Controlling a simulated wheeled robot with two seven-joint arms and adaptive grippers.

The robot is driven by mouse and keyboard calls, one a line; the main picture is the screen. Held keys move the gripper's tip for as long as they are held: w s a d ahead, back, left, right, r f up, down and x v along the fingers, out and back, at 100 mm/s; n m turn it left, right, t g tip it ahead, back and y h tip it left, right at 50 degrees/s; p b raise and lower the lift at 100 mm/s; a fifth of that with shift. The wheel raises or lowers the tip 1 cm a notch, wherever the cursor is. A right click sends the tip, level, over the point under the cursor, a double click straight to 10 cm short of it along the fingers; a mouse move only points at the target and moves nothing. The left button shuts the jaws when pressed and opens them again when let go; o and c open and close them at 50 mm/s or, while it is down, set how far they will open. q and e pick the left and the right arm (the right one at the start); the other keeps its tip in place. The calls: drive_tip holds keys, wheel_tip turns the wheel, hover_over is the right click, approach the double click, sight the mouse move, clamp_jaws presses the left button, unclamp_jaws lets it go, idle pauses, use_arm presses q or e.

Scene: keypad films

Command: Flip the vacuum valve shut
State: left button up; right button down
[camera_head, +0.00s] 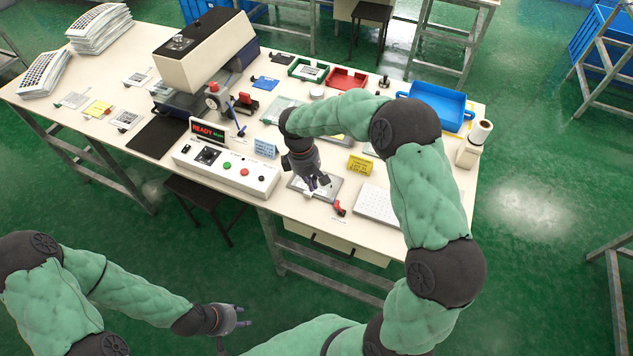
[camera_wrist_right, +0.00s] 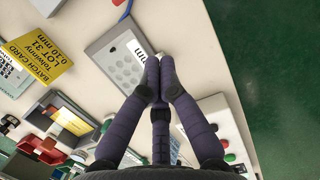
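The vacuum valve, with its red lever (camera_head: 339,208), sits by the front edge of the bench, just right of a grey perforated plate (camera_head: 329,191). In the right wrist view the plate (camera_wrist_right: 106,50) lies beyond my fingertips, with a white strip marked "mm" on it. A bit of red (camera_wrist_right: 117,2) and a blue hose show at that view's top edge. My right gripper (camera_head: 318,183) is over the plate, left of the valve; in the wrist view its fingertips (camera_wrist_right: 159,72) meet, with nothing seen between them. My left gripper (camera_head: 240,318) hangs empty and open, away from the bench.
A control box (camera_head: 225,172) with buttons and a READY display stand left of the right gripper. A yellow batch card (camera_head: 361,165) stands behind the plate, and a white keypad sheet (camera_head: 377,204) lies to the right. A blue tray (camera_head: 435,106) is at the back right.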

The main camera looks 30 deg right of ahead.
sight(320, 206)
drive_tip(key=shift+w+d+r, duration=0.1)
drive_tip(key=shift+w+r, duration=0.2)
drive_tip(key=shift+r, duration=0.1)
drive_tip(key=shift+s, duration=0.1)
drive_tip(key=f, duration=0.3)
drive_tip(key=s+f+b, duration=0.1)
drive_tip(key=f, duration=0.2)
drive_tip(key=d+f+b, duration=0.1)
drive_tip(key=f, duration=0.2)
drive_tip(key=shift+s+f, duration=0.15)
drive_tip(key=shift+f, duration=0.2)
drive_tip(key=shift+s+d+b, duration=0.15)
drive_tip(key=shift+d+b, duration=0.15)
drive_tip(key=shift+s+d+r, duration=0.45)
drive_tip(key=shift+s, duration=0.15)
drive_tip(key=shift+s+d+r, duration=0.45)
drive_tip(key=shift+s, duration=0.15)
